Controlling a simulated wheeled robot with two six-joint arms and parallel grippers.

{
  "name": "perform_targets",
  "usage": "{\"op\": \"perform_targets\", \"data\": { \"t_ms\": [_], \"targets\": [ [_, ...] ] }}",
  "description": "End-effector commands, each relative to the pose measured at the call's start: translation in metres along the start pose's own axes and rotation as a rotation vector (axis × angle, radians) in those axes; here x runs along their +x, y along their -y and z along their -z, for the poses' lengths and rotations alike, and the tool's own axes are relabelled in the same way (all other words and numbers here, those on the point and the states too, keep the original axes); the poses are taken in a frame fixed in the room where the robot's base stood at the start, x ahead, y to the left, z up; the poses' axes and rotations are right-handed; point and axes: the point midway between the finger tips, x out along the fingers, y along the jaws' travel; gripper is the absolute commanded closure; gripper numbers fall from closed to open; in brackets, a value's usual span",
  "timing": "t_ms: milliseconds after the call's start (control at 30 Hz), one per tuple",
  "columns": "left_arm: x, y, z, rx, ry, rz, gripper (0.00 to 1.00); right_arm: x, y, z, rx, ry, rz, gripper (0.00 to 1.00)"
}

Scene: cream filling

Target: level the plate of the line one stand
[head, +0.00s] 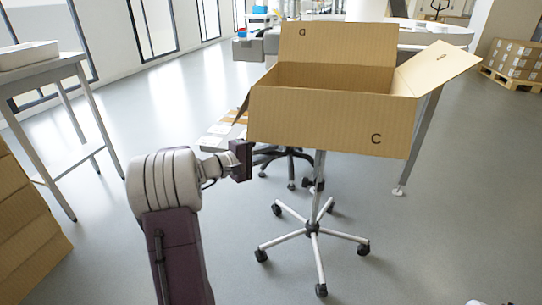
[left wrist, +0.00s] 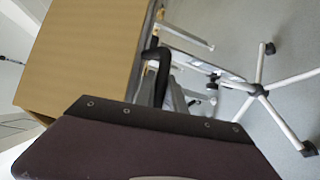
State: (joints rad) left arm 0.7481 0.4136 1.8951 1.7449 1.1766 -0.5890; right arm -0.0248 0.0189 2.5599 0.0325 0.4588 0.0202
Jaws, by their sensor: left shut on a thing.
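The stand (head: 316,190) has a silver column and a wheeled star base, which also shows in the left wrist view (left wrist: 260,90). An open cardboard box (head: 325,118) sits on top and hides the plate in the head view. The box's lower front edge slopes down to the right; I cannot tell how much is tilt. In the left wrist view, a thin grey edge (left wrist: 143,45), seemingly the plate, runs along the box (left wrist: 85,50). A black curved handle-like piece (left wrist: 153,55) runs from there to my gripper. My left gripper (head: 246,160) is shut on it below the box's left corner. Its fingertips are mostly hidden.
A dark wheeled base (head: 290,165) stands behind the stand. A white-topped counter (head: 430,35) is behind the box.

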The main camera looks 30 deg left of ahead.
Motion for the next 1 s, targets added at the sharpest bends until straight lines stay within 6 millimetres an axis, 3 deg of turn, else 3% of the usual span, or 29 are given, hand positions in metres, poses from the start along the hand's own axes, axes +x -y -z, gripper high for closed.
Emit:
{"op": "perform_targets", "data": {
  "t_ms": [33, 333, 367, 400, 700, 767, 1000],
  "targets": [
    [-0.001, -0.009, -0.002, 0.021, -0.002, 0.014, 1.00, -0.006, 0.000, 0.001, 0.000, 0.000, 0.000, 0.64],
    [-0.001, -0.009, -0.002, 0.040, -0.008, 0.026, 1.00, -0.005, 0.000, 0.000, 0.000, 0.000, 0.000, 0.64],
    [-0.001, -0.009, -0.002, 0.040, -0.008, 0.026, 0.83, -0.005, 0.000, 0.000, 0.000, 0.000, 0.000, 0.64],
    [-0.001, -0.009, -0.002, 0.039, -0.008, 0.025, 0.77, -0.005, 0.000, 0.000, 0.000, 0.000, 0.000, 0.64],
    [-0.003, -0.008, -0.001, 0.036, -0.009, 0.028, 0.77, -0.006, 0.000, 0.001, 0.000, 0.000, 0.000, 0.64],
    [-0.010, -0.010, -0.001, 0.036, -0.011, 0.028, 0.77, -0.010, 0.000, 0.001, 0.000, 0.000, 0.000, 0.64],
    [-0.062, -0.014, -0.001, 0.035, -0.014, 0.027, 0.77, -0.033, 0.001, 0.003, 0.000, 0.000, 0.000, 0.64]
  ]
}}
